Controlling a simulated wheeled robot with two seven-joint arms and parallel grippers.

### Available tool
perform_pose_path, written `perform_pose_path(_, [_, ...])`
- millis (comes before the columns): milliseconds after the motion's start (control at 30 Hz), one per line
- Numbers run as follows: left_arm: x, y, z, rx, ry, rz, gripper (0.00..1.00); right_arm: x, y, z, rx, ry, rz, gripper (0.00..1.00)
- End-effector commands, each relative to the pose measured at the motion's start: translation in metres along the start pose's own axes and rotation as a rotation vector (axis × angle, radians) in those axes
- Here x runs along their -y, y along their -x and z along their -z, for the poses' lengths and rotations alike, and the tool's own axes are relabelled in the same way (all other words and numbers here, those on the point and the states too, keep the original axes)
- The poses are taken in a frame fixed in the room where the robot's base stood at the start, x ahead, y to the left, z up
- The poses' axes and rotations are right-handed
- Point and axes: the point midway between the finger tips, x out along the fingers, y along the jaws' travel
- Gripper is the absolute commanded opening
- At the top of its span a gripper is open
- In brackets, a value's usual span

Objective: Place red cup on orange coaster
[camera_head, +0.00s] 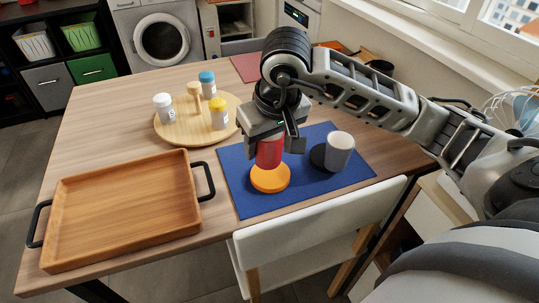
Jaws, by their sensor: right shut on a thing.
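The red cup (269,152) is upright in my right gripper (275,135), which comes down from above and is shut on it. The cup is over the rear part of the orange coaster (270,181) in the picture; I cannot tell whether its base touches the coaster. The orange coaster lies on the blue mat (245,203). My left gripper does not show.
A white cup (340,150) stands by a dark coaster (318,157) to the right. A wooden tray (125,210) with black handles is at left. A round board (172,131) holds several shakers. A white chair (310,222) stands at the near edge.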

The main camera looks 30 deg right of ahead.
Motion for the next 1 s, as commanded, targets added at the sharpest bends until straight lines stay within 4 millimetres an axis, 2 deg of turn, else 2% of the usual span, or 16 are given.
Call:
perform_pose_path(100, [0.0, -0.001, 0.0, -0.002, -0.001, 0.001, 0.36, -0.009, -0.018, 0.005, 0.0, -0.003, -0.001, 0.28])
perform_pose_path(367, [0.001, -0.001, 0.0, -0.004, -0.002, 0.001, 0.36, -0.019, -0.04, 0.012, 0.001, -0.003, 0.0, 0.28])
perform_pose_path(533, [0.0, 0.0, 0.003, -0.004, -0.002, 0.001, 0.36, -0.018, -0.063, 0.004, 0.0, 0.0, 0.003, 0.28])
perform_pose_path(967, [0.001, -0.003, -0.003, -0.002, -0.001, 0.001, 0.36, -0.018, -0.071, 0.003, -0.004, 0.001, 0.001, 0.28])
perform_pose_path(1000, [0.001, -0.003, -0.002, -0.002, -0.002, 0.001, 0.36, -0.018, -0.07, 0.003, -0.003, 0.001, 0.001, 0.6])
